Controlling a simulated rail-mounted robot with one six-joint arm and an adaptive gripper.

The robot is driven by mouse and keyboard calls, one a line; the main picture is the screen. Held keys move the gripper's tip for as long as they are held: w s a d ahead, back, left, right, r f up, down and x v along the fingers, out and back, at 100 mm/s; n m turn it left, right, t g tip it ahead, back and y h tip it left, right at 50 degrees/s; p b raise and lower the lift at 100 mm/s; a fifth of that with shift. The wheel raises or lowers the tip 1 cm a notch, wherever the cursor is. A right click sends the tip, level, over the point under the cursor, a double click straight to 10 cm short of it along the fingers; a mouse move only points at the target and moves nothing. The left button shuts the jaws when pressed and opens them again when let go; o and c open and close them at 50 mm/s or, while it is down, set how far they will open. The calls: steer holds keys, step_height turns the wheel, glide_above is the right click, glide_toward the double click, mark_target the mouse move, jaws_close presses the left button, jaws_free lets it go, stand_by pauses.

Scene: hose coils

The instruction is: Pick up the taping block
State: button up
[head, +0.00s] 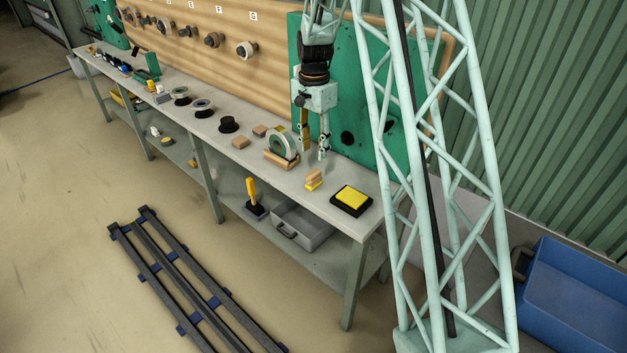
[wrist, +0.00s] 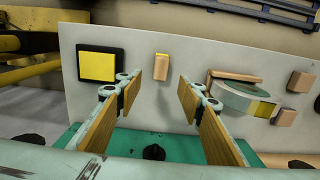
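My gripper (head: 314,152) points down above the right part of the grey workbench, its two fingers apart with nothing between them. In the wrist view my gripper (wrist: 158,90) shows both fingers with wood-coloured pads. A small wooden block with a yellow part (head: 314,178) stands on the bench, apart from the fingers. In the wrist view this block (wrist: 161,67) appears beyond the gap between the fingertips. No label shows which one is the taping block.
A black tray with a yellow pad (head: 351,199) lies near the bench's right end. Small wooden blocks (head: 240,142) and dark spools (head: 228,125) stand further left. A green panel (head: 345,90) rises close behind the gripper. Bare bench (head: 335,177) lies around the yellow-and-wood block.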

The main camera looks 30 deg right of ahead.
mark_target(313, 172)
steer(key=shift+f+b, duration=0.65)
steer(key=shift+f, duration=3.65)
steer(key=shift+w+f+b, duration=0.1)
steer(key=shift+f+b, duration=0.5)
steer(key=shift+f, duration=2)
steer(key=shift+c, duration=0.4)
steer(key=c, duration=0.9)
steer(key=shift+r, duration=0.15)
steer(key=shift+c, duration=0.2)
steer(key=shift+r+p, duration=0.45)
steer(key=shift+r, duration=1.2)
steer(key=s+a, duration=0.2)
steer(key=s, duration=0.5)
steer(key=s+a+r+p, duration=0.1)
steer(key=s+a, duration=0.1)
steer(key=s, duration=0.6)
steer(key=shift+s+a+r, duration=0.2)
steer(key=shift+a+r, duration=0.05)
steer(key=shift+a, duration=0.05)
